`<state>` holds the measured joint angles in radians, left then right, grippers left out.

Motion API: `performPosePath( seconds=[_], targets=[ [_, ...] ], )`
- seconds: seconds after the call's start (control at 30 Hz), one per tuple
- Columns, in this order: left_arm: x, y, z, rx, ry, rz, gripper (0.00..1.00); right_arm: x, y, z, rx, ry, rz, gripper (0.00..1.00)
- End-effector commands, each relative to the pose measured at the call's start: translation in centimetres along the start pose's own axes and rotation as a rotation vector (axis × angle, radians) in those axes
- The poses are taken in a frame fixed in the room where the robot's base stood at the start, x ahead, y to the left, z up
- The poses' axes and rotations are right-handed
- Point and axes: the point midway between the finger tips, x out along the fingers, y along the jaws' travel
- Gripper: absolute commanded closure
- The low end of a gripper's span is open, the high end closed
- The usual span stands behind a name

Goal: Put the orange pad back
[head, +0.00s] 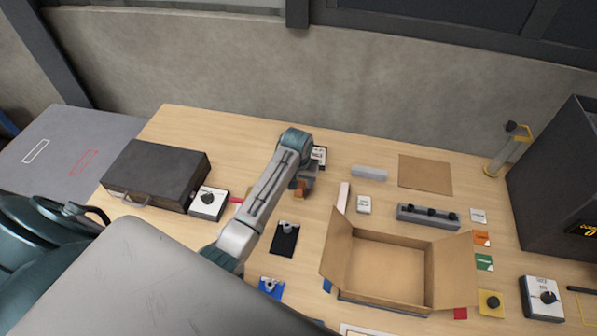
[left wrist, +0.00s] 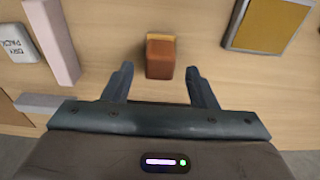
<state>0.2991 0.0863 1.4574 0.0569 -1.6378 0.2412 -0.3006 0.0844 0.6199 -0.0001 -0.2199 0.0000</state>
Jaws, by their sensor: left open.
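The orange pad (left wrist: 160,57) shows in the left wrist view as a small orange-brown block with a yellower far edge. It lies ahead of my left gripper (left wrist: 159,70), roughly centred between the fingertips. The fingers are open, with a gap on each side of the block. In the head view the orange pad (head: 300,188) shows as a small patch right under my left gripper (head: 304,180), partly covered by it. I cannot tell how high the fingers are above the table. My right gripper is not in view.
An open cardboard box (head: 385,275) stands at the front right. A white bar (head: 343,196), a small white box (head: 364,204) and a grey bar (head: 369,172) lie right of the gripper. A dark case (head: 157,170) is left. A yellow-brown panel (left wrist: 268,24) lies near the pad.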

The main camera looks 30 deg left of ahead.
Motion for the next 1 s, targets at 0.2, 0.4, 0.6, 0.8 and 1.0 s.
performPosePath(
  seconds=[0.2,0.4,0.6,0.8,1.0],
  targets=[
    [-4.4,0.0,-0.1,0.0,0.006,0.0,0.48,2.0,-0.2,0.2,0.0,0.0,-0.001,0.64],
    [-7.1,0.0,0.0,-0.001,0.002,0.0,0.48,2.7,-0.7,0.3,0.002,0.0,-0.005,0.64],
    [-8.0,0.0,0.0,-0.001,0.0,0.0,0.48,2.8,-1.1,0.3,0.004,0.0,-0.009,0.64],
    [-8.0,0.0,0.0,-0.001,-0.001,0.0,0.48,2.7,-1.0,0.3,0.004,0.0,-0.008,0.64],
    [-8.0,0.0,0.0,-0.001,-0.001,0.0,0.48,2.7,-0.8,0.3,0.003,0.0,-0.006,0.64]
  ],
)
